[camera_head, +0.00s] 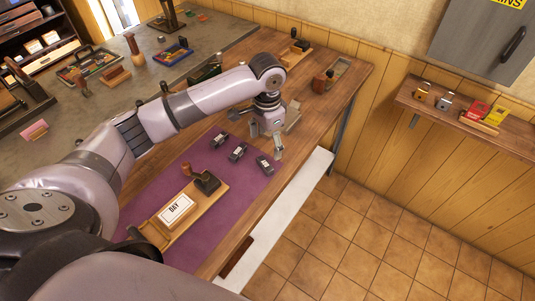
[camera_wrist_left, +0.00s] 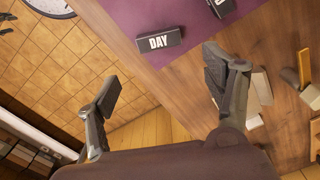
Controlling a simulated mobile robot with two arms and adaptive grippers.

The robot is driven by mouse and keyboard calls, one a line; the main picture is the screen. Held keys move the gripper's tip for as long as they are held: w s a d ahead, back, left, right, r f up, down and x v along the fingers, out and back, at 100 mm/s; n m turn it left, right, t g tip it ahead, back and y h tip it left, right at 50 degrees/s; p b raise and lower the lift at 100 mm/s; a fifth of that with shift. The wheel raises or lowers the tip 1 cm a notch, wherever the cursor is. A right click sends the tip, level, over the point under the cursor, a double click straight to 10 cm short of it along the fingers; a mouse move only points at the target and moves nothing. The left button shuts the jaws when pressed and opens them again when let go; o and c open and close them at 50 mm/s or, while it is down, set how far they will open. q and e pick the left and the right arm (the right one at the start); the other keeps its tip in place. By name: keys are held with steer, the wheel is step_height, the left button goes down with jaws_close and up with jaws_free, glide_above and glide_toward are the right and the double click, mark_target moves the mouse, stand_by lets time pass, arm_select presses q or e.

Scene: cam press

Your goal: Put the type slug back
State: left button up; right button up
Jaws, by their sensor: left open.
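Three dark type slugs (camera_head: 219,140) (camera_head: 238,152) (camera_head: 264,164) lie apart in a row on the purple mat (camera_head: 145,205). In the left wrist view, one slug (camera_wrist_left: 158,40) shows a white face reading DAY, and part of another slug (camera_wrist_left: 220,7) shows at the top edge. My left gripper (camera_head: 258,134) is above the bench near the mat's far right end, close to the slugs. Its fingers are spread, and nothing is between them in the left wrist view (camera_wrist_left: 162,85). My right gripper is not in view.
A wooden press with a DAY card (camera_head: 175,209) stands on the mat, nearer me. Pale blocks (camera_head: 292,115) stand just beyond my left gripper. A wooden holder (camera_head: 322,83) is at the bench's far end. A wall shelf (camera_head: 465,110) is at right. The floor between is clear.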

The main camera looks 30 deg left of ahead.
arm_select(q)
step_height(320, 180, up, 4)
steer(key=shift+f, duration=0.2)
stand_by(0.5)
